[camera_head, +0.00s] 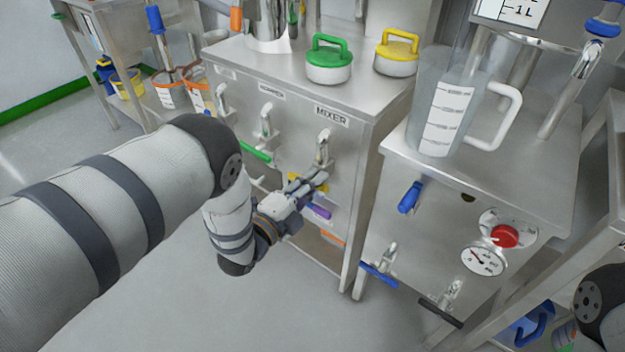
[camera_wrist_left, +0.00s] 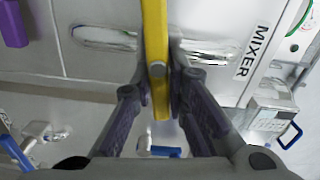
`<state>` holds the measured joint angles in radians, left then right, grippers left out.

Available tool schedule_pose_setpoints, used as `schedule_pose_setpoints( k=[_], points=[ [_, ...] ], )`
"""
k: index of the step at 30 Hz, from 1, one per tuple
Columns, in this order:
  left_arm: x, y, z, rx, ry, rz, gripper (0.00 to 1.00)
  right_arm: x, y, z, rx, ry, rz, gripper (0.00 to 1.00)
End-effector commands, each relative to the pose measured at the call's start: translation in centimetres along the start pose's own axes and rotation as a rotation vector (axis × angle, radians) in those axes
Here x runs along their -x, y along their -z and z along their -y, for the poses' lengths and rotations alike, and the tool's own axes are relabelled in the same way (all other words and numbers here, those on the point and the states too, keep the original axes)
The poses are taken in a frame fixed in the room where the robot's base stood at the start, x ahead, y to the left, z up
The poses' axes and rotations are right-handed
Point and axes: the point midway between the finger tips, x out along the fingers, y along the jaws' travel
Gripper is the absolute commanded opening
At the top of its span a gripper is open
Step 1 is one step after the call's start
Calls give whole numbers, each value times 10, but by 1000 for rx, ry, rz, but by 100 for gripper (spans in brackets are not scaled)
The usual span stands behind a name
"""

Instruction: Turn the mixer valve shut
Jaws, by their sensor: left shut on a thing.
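The mixer valve is a steel fitting (camera_head: 324,147) on the cabinet front under the MIXER label (camera_head: 331,115). Its yellow lever (camera_head: 293,178) is mostly hidden by my left gripper (camera_head: 314,183) in the head view. In the left wrist view the yellow lever (camera_wrist_left: 155,35) runs between the two fingers of the left gripper (camera_wrist_left: 158,72), which are shut on it. The MIXER label (camera_wrist_left: 256,52) also shows there, right of the lever. My right gripper is not in view.
A neighbouring valve with a green lever (camera_head: 256,151) is to the left. A purple handle (camera_head: 319,211) is just below my gripper. Green-lidded (camera_head: 329,60) and yellow-lidded (camera_head: 396,53) containers stand on the cabinet top. A clear jug (camera_head: 446,108) stands on the right-hand unit.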

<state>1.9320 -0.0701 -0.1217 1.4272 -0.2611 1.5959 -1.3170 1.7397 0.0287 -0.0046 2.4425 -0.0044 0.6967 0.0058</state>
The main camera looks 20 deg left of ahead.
Motion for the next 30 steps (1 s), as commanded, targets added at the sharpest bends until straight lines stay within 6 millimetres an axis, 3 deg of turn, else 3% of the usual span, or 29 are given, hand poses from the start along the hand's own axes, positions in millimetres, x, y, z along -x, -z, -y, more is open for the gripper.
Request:
schedule_pose_setpoints(
  k=[12,27,28,30],
  points=[
    [3,2,-9,-141,-17,-3,0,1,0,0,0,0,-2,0],
    [3,1,-10,-155,-19,-1,0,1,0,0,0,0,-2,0],
    [3,1,-10,-155,-20,-1,18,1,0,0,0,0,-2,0],
    [3,1,-10,-155,-18,-1,34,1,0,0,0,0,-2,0]
  ],
)
